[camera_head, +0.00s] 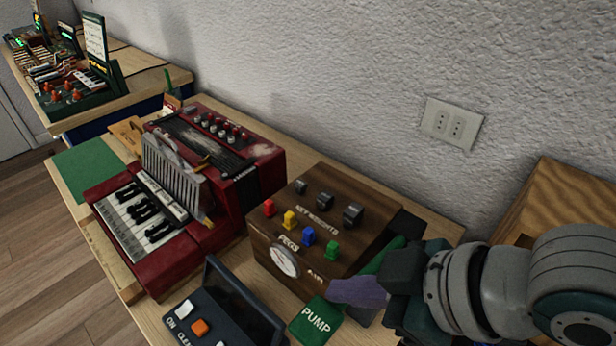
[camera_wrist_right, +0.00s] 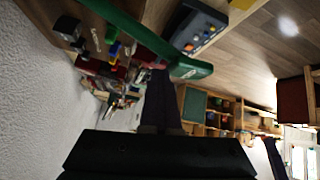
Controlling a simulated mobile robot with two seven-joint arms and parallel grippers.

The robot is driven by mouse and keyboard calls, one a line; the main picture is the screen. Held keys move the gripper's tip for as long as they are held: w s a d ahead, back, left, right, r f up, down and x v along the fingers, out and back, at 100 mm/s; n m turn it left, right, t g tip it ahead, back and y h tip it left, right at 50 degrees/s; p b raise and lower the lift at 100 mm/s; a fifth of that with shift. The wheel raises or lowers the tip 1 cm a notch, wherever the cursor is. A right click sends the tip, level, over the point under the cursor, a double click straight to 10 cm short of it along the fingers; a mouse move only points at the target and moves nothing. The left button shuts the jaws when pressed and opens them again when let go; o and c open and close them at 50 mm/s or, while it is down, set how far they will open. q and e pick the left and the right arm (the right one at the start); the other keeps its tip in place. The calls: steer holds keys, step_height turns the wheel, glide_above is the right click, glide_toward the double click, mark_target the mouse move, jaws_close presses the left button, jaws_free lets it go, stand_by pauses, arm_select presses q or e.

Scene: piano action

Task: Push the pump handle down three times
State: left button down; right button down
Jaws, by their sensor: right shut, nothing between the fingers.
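The green pump handle has a plate marked PUMP (camera_head: 316,320) in front of the wooden box. A green length also shows behind my gripper. In the right wrist view the handle (camera_wrist_right: 190,69) crosses the top as a green bar with a broad end. My right gripper (camera_head: 340,291) comes in from the right with its fingers shut and empty. Its tip overlaps the handle near the plate in the head view. In the right wrist view the dark fingers (camera_wrist_right: 159,84) reach the handle's broad end. I cannot tell whether they touch. My left gripper is not in view.
The wooden box (camera_head: 284,261) has a gauge, coloured pegs and weights. A dark control panel (camera_head: 215,322) stands left of the handle. A red accordion-like instrument (camera_head: 220,212) is farther left. The wall (camera_head: 330,90) closes the back.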

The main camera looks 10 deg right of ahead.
mark_target(340, 311)
steer(key=shift+s+a+f, duration=0.2)
steer(key=shift+s+f, duration=0.05)
steer(key=shift+f, duration=0.35)
stand_by(0.3)
steer(key=shift+s+a+f+b, duration=0.15)
steer(key=shift+a+f+b, duration=0.05)
steer(key=shift+f+b, duration=0.35)
stand_by(0.4)
steer(key=shift+a+f, duration=0.15)
steer(key=shift+f, duration=0.05)
stand_by(0.5)
stand_by(0.4)
step_height(340, 311, up, 6)
steer(key=w+d+p, duration=0.1)
steer(key=d+p, duration=0.1)
steer(key=p, duration=0.3)
steer(key=shift+w+r, duration=0.15)
steer(key=shift+w, duration=0.1)
stand_by(0.5)
